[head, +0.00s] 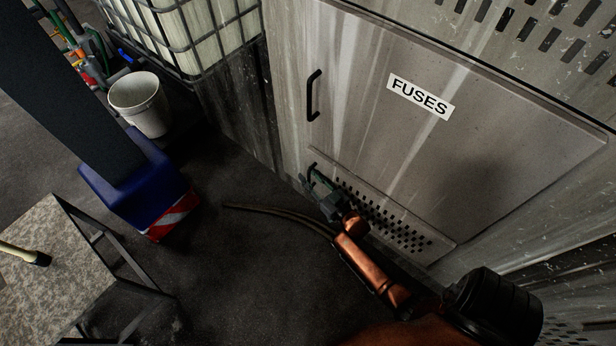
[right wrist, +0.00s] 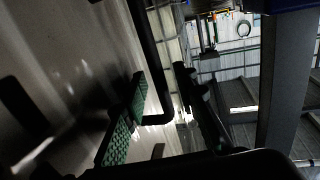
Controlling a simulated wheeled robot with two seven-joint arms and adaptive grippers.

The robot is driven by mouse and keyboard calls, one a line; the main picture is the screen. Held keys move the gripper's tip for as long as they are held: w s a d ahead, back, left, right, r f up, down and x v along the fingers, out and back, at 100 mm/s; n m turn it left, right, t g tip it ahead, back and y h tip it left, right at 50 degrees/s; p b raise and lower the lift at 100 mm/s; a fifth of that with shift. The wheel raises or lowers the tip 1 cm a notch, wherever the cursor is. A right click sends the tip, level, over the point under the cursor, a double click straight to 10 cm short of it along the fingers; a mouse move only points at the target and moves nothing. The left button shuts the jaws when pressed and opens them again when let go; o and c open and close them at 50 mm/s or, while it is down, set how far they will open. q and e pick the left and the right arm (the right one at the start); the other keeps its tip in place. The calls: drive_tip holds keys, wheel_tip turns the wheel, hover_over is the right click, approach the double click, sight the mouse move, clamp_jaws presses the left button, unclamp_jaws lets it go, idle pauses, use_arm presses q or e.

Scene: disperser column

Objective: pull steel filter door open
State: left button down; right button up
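The steel filter door (head: 385,215) is the low panel with rows of dark slots on the grey cabinet, under the larger FUSES door. It looks flush with the cabinet front. My right gripper (head: 318,182) is at its left edge, where its handle is mostly hidden by the fingers. In the right wrist view, a black bar handle (right wrist: 150,60) runs down and bends toward the steel at its lower end. My right gripper's fingers (right wrist: 165,85), one with a green ribbed pad, stand apart on either side of it. No firm contact shows. My left gripper is out of view.
The FUSES door (head: 450,140) above has its own black handle (head: 313,95). A white bucket (head: 140,103), a caged tank (head: 190,30) and a blue base with red-white stripes (head: 150,195) stand to the left. A small table (head: 60,265) is at lower left. The floor between is mostly clear.

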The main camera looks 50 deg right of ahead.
clamp_jaws()
idle(0.6)
